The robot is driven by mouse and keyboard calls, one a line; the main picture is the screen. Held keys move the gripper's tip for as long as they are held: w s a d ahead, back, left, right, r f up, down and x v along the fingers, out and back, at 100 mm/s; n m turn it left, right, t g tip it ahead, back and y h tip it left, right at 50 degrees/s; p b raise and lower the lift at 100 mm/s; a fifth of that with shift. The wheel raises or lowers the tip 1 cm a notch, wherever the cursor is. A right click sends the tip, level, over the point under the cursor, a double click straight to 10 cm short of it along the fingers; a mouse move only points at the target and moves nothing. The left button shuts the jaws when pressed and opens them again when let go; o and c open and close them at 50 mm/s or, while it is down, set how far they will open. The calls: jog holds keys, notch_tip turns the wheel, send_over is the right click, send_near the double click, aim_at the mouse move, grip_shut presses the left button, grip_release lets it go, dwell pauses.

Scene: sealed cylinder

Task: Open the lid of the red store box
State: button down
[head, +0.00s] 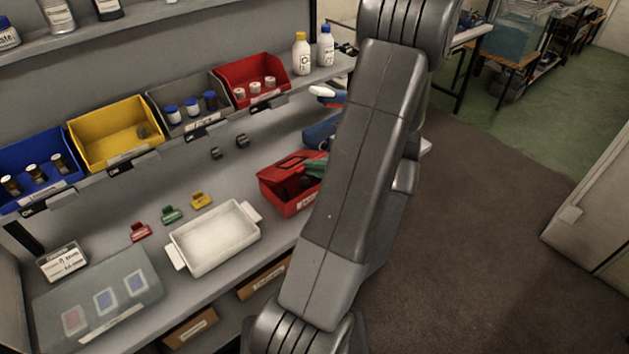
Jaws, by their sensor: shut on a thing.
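The red store box (283,196) stands on the lower bench shelf, just left of my arm, with a pale label on its front. A red part with a handle-like outline shows along its top, and a dark area shows beside it. I cannot tell how far its lid is raised. Something green (316,168) shows at its right side, partly covered by my arm. The right part of the box is hidden behind my arm. My gripper is hidden behind my arm too, so its contact with the box cannot be seen.
A white tray (214,265) and small red, green and yellow clips (202,200) lie left of the box. Blue, yellow (104,145), grey and red bins (242,94) line the shelf behind. Two bottles (302,55) stand at its right end. Open floor (490,230) lies right.

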jog(key=shift+g+h, duration=0.5)
jog(key=shift+h, duration=0.1)
jog(key=w+r, duration=0.1)
jog(key=w+a+r, duration=0.1)
jog(key=r, duration=0.1)
jog(key=w+a+r, duration=0.1)
jog(key=r, duration=0.1)
jog(key=shift+a, duration=0.2)
jog(key=w+a+r, duration=0.3)
jog(key=w, duration=0.1)
jog(key=shift+w+a+r, duration=0.15)
jog(key=shift+w, duration=0.1)
jog(key=c, duration=1.9)
grip_release()
jog(key=shift+w+f, duration=0.2)
jog(key=shift+f, duration=0.05)
jog(key=o, duration=0.3)
jog(key=b+v, duration=0.2)
jog(key=v, duration=1.2)
jog(key=shift+s+f+b, duration=0.1)
jog(key=shift+s+b, duration=0.05)
jog(key=shift+b, duration=0.15)
jog(key=shift+c, duration=0.4)
